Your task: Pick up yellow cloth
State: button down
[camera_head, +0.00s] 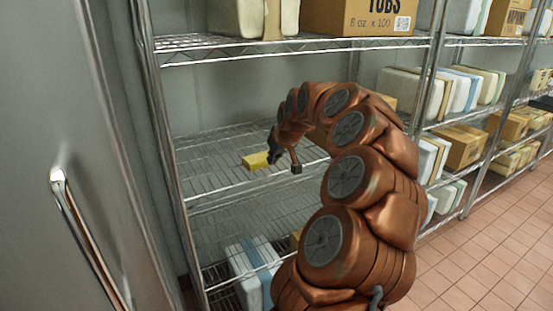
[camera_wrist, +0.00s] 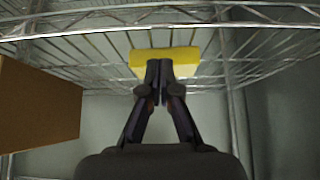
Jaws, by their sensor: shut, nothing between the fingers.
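The yellow cloth (camera_head: 255,161) is a small flat yellow block-like piece on the middle wire shelf (camera_head: 215,170) in the head view. My gripper (camera_head: 273,155) is just to its right there, very close to it. In the wrist view the cloth (camera_wrist: 185,68) shows as a yellow bar behind and around the tips of my gripper (camera_wrist: 159,64). The two dark fingers meet at their tips, with nothing between them. The fingertips cover the cloth's middle, and I cannot tell whether they touch it.
A chrome post (camera_head: 168,150) stands left of the shelf, beside a grey door with a handle (camera_head: 85,235). A cardboard box (camera_head: 357,17) sits on the shelf above. A brown box (camera_wrist: 38,105) shows at left in the wrist view. The shelf around the cloth is mostly bare.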

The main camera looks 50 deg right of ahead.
aim_at(259, 156)
jog(key=shift+w+d+p, duration=0.4)
jog(key=shift+w+p, duration=0.05)
jog(key=shift+w, duration=0.8)
jog(key=shift+w+d+p, duration=0.4)
jog(key=shift+w+p, duration=0.1)
jog(key=shift+w, duration=0.8)
jog(key=shift+w+d+p, duration=0.4)
jog(key=shift+w+p, duration=0.05)
jog(key=shift+w, duration=0.8)
jog(key=shift+f+p, duration=0.3)
jog(key=shift+p, duration=0.15)
jog(key=shift+f+b, duration=0.5)
jog(key=shift+b, duration=0.05)
